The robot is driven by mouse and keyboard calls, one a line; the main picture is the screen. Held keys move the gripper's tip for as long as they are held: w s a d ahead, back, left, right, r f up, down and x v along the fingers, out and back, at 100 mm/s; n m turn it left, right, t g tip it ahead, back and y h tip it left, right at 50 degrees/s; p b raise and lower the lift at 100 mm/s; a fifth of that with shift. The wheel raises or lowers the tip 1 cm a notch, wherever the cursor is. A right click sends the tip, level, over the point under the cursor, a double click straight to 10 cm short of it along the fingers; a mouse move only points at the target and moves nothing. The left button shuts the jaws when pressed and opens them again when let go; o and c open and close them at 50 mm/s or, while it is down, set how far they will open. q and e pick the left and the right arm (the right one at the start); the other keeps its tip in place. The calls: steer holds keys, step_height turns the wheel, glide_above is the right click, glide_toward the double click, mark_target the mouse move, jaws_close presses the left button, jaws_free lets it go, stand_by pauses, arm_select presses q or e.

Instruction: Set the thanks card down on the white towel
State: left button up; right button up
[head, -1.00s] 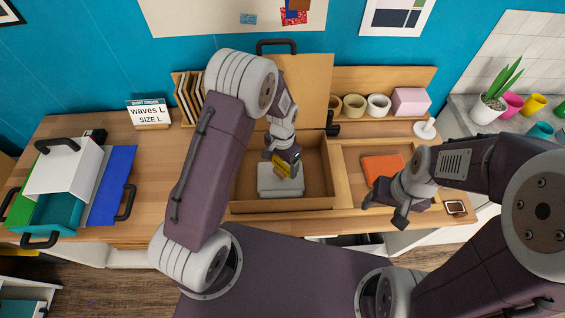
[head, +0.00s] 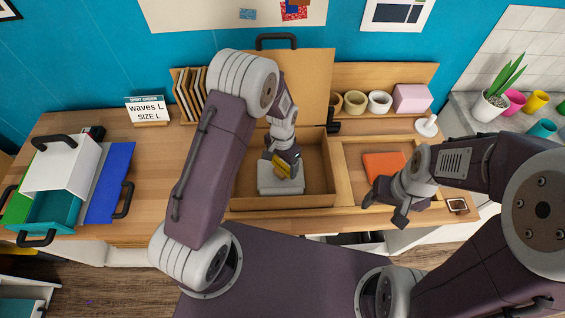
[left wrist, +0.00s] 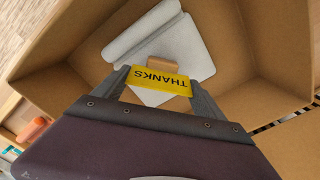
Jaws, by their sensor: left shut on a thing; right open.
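The thanks card (left wrist: 162,82) is yellow with black lettering. My left gripper (left wrist: 160,86) is shut on it. In the head view the card (head: 281,166) hangs over the towel inside an open cardboard box. The white towel (left wrist: 190,45) lies folded on the box floor and looks greyish in the head view (head: 280,184). I cannot tell whether the card touches the towel. A small tan piece (left wrist: 162,64) shows just beyond the card in the left wrist view. My right gripper (head: 385,207) is open and empty at the front of the wooden tray on the right.
The cardboard box (head: 322,190) has walls around the towel, and its lid stands up behind. An orange item (head: 384,165) lies in the wooden tray (head: 352,172). A white carrier (head: 62,168) and blue folder (head: 112,180) lie at left. Rolls (head: 355,102) stand behind.

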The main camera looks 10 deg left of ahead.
stand_by(0.4)
arm_select(q)
steer(key=shift+f+b, duration=0.4)
steer(key=shift+f, duration=0.2)
steer(key=shift+f, duration=0.15)
steer(key=o, duration=2)
steer(key=shift+r+p, duration=3.75)
steer(key=shift+r, duration=0.8)
